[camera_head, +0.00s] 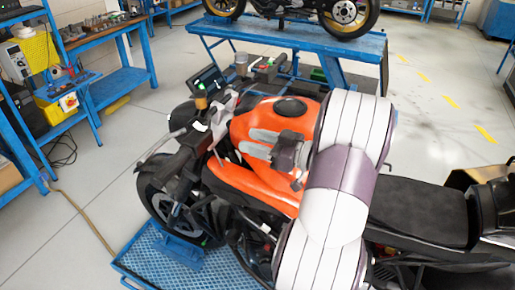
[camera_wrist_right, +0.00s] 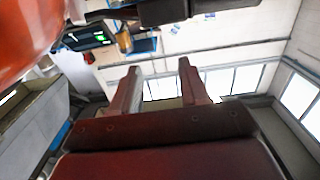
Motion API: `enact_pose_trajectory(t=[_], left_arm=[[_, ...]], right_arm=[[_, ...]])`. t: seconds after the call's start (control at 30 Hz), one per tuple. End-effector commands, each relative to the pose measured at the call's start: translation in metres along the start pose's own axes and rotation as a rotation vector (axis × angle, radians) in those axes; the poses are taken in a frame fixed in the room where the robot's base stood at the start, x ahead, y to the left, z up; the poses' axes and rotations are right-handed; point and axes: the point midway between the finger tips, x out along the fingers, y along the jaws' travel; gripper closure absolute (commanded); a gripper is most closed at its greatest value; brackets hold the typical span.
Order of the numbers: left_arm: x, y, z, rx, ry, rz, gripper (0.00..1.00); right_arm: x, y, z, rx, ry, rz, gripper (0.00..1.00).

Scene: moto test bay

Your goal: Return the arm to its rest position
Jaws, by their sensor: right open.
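My right arm (camera_head: 336,195), white with purple bands, reaches in from the bottom and bends over the orange motorcycle (camera_head: 265,178). My right gripper (camera_head: 249,142) shows in front of the orange tank, with its grey fingers pointing left toward the handlebar. In the right wrist view the two fingers (camera_wrist_right: 158,66) stand apart with nothing between them. An orange surface (camera_wrist_right: 30,35) fills that view's upper left corner. Whether the gripper touches the tank cannot be told. My left gripper does not show.
The motorcycle stands on a blue platform (camera_head: 140,268). Behind it are a device with a screen (camera_head: 209,81) and a blue lift table (camera_head: 290,36) carrying another motorcycle. Blue workbenches (camera_head: 125,85) line the left. Grey floor is open at right.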

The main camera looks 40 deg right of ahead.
Motion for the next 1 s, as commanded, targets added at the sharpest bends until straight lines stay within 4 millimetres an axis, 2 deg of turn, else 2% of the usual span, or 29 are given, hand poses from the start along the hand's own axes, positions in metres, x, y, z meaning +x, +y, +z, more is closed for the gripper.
enact_pose_trajectory(t=[0.13, 0.6, 0.67, 0.73, 0.8, 0.87, 0.9, 0.97, 1.0], left_arm=[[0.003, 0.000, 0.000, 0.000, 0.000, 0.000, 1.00], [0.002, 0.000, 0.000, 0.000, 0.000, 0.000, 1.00], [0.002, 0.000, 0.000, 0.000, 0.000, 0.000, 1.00], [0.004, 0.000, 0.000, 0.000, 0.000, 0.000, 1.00], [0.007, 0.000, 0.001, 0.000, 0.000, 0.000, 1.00], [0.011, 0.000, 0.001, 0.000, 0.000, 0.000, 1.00], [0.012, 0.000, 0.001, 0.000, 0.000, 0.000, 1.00], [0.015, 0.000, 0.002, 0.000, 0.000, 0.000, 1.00], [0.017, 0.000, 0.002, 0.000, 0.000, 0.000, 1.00]], right_arm=[[-0.008, 0.000, 0.000, 0.001, 0.000, 0.000, 0.55], [-0.008, 0.000, -0.001, 0.001, 0.000, 0.000, 0.55], [-0.003, 0.001, 0.001, -0.005, -0.009, 0.010, 0.55], [0.016, 0.004, 0.006, -0.025, -0.050, 0.061, 0.55], [0.051, 0.008, 0.020, -0.056, -0.146, 0.168, 0.55], [0.079, 0.003, 0.038, -0.066, -0.278, 0.282, 0.55], [0.091, -0.006, 0.054, -0.056, -0.384, 0.350, 0.55], [0.097, -0.032, 0.081, -0.020, -0.562, 0.423, 0.55], [0.093, -0.059, 0.102, 0.018, -0.701, 0.448, 0.55]])
